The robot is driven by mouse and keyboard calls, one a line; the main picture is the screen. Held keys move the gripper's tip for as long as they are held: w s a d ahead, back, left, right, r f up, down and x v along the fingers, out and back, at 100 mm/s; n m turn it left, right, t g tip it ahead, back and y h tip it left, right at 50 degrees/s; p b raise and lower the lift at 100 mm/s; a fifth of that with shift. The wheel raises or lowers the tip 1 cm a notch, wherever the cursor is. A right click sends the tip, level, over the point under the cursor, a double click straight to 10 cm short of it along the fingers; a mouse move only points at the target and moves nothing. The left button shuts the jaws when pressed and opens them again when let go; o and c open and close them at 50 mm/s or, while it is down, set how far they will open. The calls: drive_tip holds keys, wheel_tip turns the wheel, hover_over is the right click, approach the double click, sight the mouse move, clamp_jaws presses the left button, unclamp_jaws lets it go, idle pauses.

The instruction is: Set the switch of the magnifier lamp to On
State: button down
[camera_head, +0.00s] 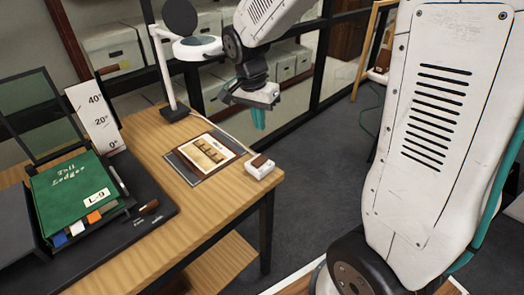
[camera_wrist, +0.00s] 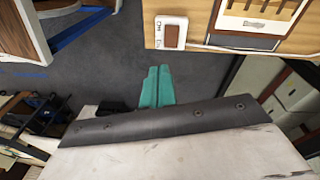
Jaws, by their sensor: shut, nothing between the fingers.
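The magnifier lamp (camera_head: 166,72) stands at the table's back edge, with a round white-rimmed lens head and a dark base. A cable runs from it to a small white switch box (camera_head: 260,168) with a brown rocker, at the table's right corner. The switch box also shows in the wrist view (camera_wrist: 171,32); its markings are too small to read, and I cannot tell which way the rocker is set. My gripper (camera_head: 258,118) has teal fingers, closed together and empty. It hangs beyond the table's right edge, apart from the switch. The fingers show in the wrist view (camera_wrist: 157,87).
A framed card (camera_head: 207,154) lies left of the switch. A green ledger (camera_head: 75,200) rests in a dark cradle on the left, beside an angle scale (camera_head: 97,115). Shelves with grey boxes (camera_head: 112,48) stand behind. Grey floor lies open right of the table.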

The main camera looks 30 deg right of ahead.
sight(263, 158)
drive_tip(key=shift+w+r+m+t, duration=0.2)
drive_tip(key=shift+w+m, duration=0.2)
drive_tip(key=shift+m, duration=0.3)
drive_tip(key=shift+w+r+m+t, duration=0.2)
drive_tip(key=shift+w+m, duration=0.15)
drive_tip(key=shift+m, duration=0.35)
drive_tip(key=shift+f, duration=0.1)
drive_tip(key=f, duration=0.4)
drive_tip(key=d+f, duration=0.1)
drive_tip(key=f, duration=0.4)
drive_tip(key=d+f, duration=0.1)
drive_tip(key=f, duration=0.3)
drive_tip(key=shift+w+f, duration=0.25)
drive_tip(key=shift+f, duration=0.15)
drive_tip(key=shift+f, duration=0.1)
drive_tip(key=shift+d+f, duration=0.1)
drive_tip(key=shift+s+a+r, duration=0.2)
drive_tip(key=shift+a, duration=0.55)
